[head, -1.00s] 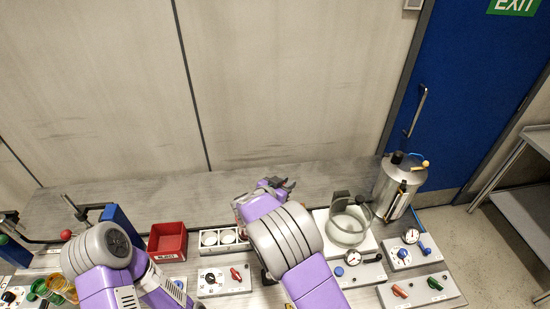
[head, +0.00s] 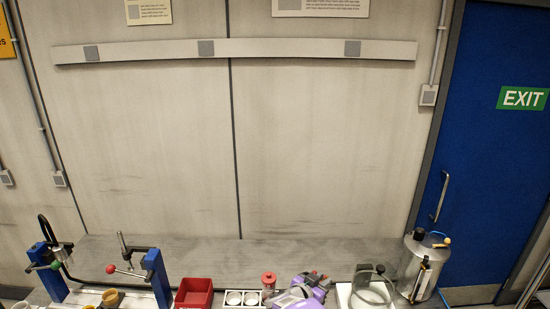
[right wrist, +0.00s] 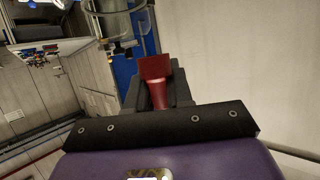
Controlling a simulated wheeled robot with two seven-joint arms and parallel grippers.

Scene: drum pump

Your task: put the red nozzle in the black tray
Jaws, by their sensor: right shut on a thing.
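My right gripper (head: 318,281) is low in the head view, over the bench. In the right wrist view its dark fingers are shut on the red nozzle (right wrist: 157,70), whose wide flat end points away from the wrist. Its narrower body runs back between the fingers. I cannot identify a black tray in either view. My left gripper is not in view.
A metal drum (head: 421,268) stands right. A blue-posted frame (head: 155,275) is at left.

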